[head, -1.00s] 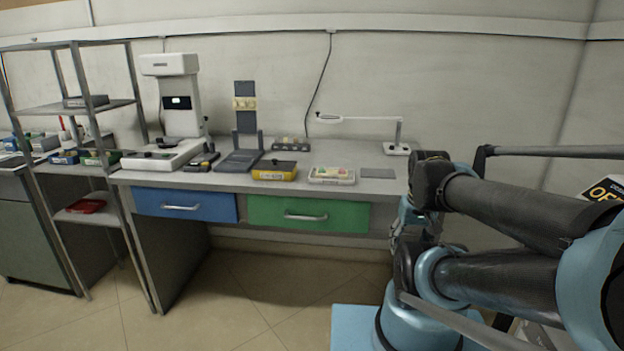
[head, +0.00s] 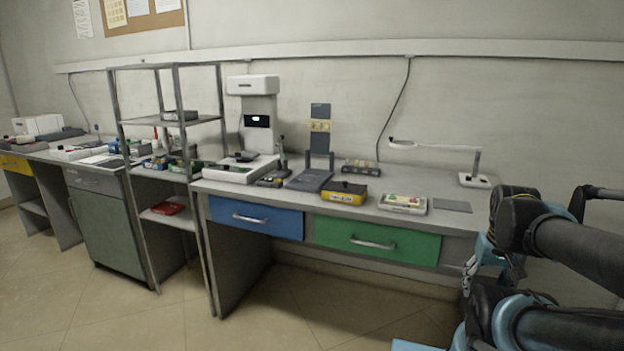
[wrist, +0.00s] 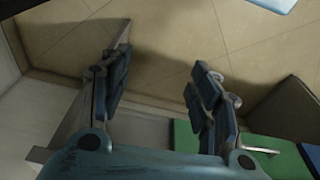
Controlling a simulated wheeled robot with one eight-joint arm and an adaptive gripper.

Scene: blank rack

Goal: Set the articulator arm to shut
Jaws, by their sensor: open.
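The articulator (head: 310,180) stands on the bench in the head view. It has a dark grey base plate, and its arm (head: 320,112) stands upright behind the base with a yellowish block fixed on its face. It is open. My gripper (wrist: 160,72) shows in the wrist view with its two fingers spread and nothing between them. It points down at the tiled floor, low in front of the bench and well apart from the articulator. In the head view it is mostly hidden by my arm.
A white instrument (head: 257,120) stands left of the articulator. A yellow box (head: 344,197), a light tray (head: 402,204) and a lamp (head: 474,181) stand to its right. Blue (head: 256,217) and green (head: 376,241) drawers are shut below. A metal rack (head: 150,121) stands left. The floor in front is clear.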

